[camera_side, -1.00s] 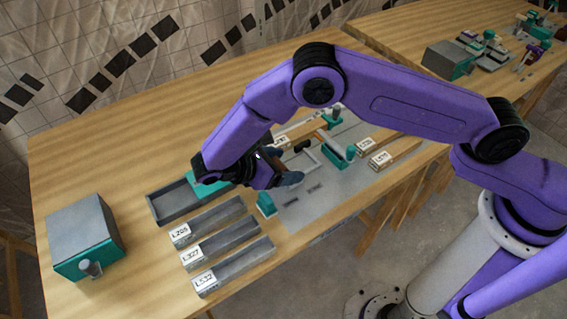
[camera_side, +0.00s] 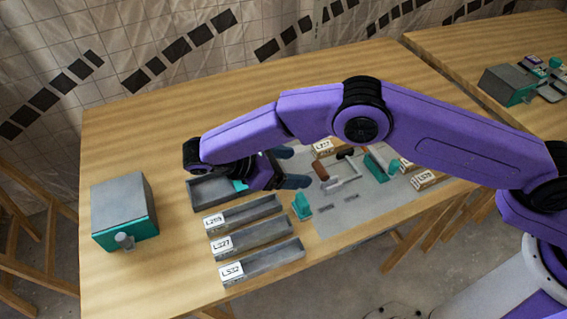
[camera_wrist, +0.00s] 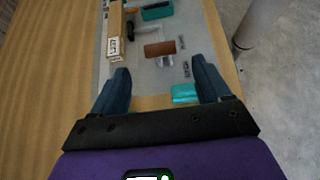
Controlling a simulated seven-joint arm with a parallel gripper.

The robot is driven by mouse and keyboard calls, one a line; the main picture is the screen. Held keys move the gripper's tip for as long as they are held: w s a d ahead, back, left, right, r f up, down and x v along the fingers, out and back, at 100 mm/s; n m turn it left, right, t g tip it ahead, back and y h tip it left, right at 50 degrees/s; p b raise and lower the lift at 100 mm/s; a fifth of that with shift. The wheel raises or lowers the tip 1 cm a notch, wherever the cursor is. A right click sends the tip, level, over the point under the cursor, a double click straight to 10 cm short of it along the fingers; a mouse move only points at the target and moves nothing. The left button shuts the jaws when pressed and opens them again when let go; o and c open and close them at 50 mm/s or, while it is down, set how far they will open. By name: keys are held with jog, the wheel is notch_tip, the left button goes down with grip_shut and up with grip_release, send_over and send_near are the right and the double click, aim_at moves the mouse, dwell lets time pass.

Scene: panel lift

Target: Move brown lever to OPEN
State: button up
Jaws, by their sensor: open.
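The brown lever handle (camera_side: 321,171) is a short brown cylinder above the grey panel (camera_side: 335,218) in the side view. In the wrist view the brown lever (camera_wrist: 160,48) lies crosswise, just beyond the fingertips and between their lines. My gripper (camera_side: 290,167) is open, with its two dark blue fingers pointing toward the lever. In the wrist view my gripper (camera_wrist: 161,70) is empty and apart from the lever. Small dark labels (camera_wrist: 186,68) lie on the panel to the right of the lever, too small to read.
A teal block (camera_side: 302,206) stands at the panel's near edge. A teal fixture (camera_side: 378,165) and labelled wooden boxes (camera_side: 424,180) lie beyond the lever. Several grey trays (camera_side: 262,263) and a grey-teal box (camera_side: 125,208) stand left. The table's front-left area is bare.

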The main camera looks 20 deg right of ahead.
jog(key=shift+v, duration=0.95)
jog(key=shift+r, duration=0.1)
jog(key=s+d+r+m+y, duration=0.2)
jog(key=s+d+r+y, duration=0.4)
jog(key=d+r, duration=0.55)
jog(key=s+d+m+y, duration=0.3)
jog(key=s+d+y, duration=0.2)
jog(key=s+d, duration=1.2)
jog(key=shift+s+d+f+y, duration=0.15)
jog(key=shift+s+d+y, duration=0.25)
jog(key=shift+d, duration=0.7)
jog(key=shift+w+m, duration=0.2)
jog(key=shift+m, duration=0.1)
jog(key=shift+c, duration=0.3)
